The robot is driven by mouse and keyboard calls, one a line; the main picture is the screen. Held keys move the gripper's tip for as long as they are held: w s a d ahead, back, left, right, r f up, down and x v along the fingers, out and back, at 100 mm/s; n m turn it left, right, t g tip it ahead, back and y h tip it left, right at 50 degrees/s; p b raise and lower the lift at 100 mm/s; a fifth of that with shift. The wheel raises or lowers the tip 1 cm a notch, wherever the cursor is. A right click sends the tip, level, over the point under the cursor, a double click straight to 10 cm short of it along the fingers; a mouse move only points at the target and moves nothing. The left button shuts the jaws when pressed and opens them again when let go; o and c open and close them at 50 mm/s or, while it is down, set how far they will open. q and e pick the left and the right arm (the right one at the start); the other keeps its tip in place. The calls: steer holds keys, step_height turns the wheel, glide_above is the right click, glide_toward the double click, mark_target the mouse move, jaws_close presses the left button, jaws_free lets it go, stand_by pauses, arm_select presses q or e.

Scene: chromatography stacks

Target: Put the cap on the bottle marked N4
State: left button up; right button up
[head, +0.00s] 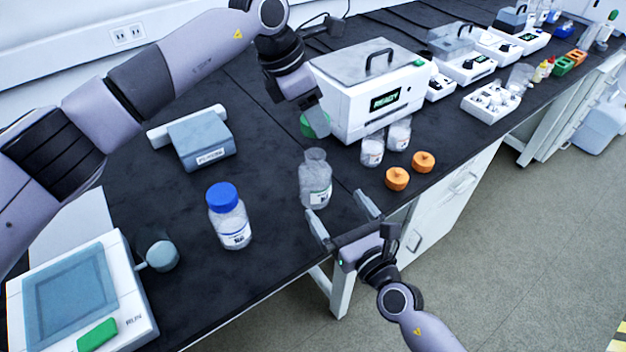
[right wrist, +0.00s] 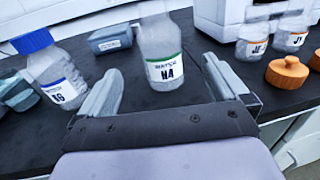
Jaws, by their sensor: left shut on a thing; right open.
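An uncapped clear bottle (head: 315,183) with a green-edged label stands upright on the black bench; in the right wrist view its label (right wrist: 165,70) reads like N4 or H4. My left gripper (head: 318,118) is shut on a green cap (head: 311,127), holding it behind the bottle and above its mouth level in the picture. The gripper partly hides the cap. My right gripper (head: 337,204) is open and empty. Its fingers point at the bottle from the bench's front edge, one to each side, apart from the glass.
A blue-capped bottle (head: 230,217) stands to the left, a grey-blue device (head: 202,140) behind it. A white READY machine (head: 366,90) is at the back. A touchscreen instrument (head: 75,290) is front left.

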mark_target(312, 171)
steer(key=x, duration=1.2)
stand_by(0.4)
steer(key=c, duration=1.4)
arm_select(q)
steer(key=shift+f, duration=2.5)
arm_select(e)
steer(key=shift+c, duration=0.2)
arm_select(q)
steer(key=shift+f, duration=0.85)
steer(key=shift+f, duration=0.6)
